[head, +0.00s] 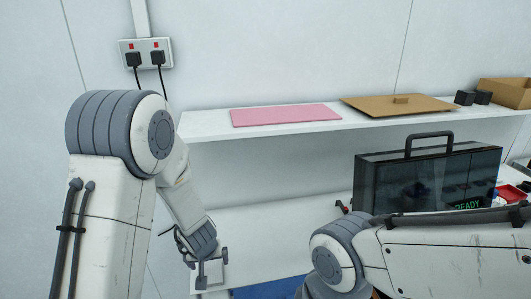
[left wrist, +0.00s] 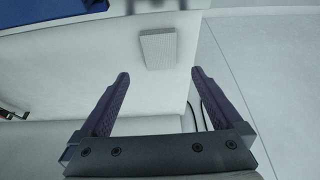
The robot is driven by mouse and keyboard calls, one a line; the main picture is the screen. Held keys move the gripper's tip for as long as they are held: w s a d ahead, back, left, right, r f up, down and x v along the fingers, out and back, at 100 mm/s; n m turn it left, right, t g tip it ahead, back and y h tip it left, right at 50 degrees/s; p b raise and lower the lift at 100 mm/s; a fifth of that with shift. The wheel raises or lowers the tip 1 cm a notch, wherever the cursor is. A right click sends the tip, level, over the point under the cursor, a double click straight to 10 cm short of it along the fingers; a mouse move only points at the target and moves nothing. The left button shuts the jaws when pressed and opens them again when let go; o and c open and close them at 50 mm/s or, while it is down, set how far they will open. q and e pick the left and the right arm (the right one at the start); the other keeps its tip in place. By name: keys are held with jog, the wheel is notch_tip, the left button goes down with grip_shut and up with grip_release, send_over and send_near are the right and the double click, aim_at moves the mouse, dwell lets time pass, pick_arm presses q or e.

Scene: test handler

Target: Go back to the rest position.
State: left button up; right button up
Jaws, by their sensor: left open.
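My left gripper (head: 209,273) hangs low at the left end of the white bench in the head view, below the shelf. In the left wrist view its two dark fingers (left wrist: 160,73) stand wide apart with nothing between them. A small pale ribbed block (left wrist: 158,47) shows beyond the fingertips, apart from them. My right arm reaches in from the lower right of the head view, in front of the black test handler (head: 400,185). My right gripper does not show.
A white shelf (head: 210,127) holds a pink mat (head: 285,115), a brown board (head: 375,108), black blocks (head: 465,98) and a cardboard box (head: 510,95). A red tray (head: 511,193) lies right of the handler. A blue surface (head: 268,290) shows below. Two plugged cords hang from a wall socket (head: 145,45).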

aim_at(213, 272)
pick_arm(q)
jog(key=b+x, duration=0.4)
jog(key=x, duration=0.5)
jog(key=shift+s+f+b, duration=0.1)
jog(key=shift+s+b, duration=0.1)
jog(key=shift+b, duration=0.1)
jog(key=shift+w+r+p, duration=0.1)
jog(key=shift+r+p, duration=0.7)
jog(key=shift+r, duration=0.05)
jog(key=shift+r+p, duration=0.4)
jog(key=shift+r, duration=0.15)
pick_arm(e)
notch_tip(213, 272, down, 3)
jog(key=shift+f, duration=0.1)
pick_arm(q)
jog(key=shift+f, duration=0.1)
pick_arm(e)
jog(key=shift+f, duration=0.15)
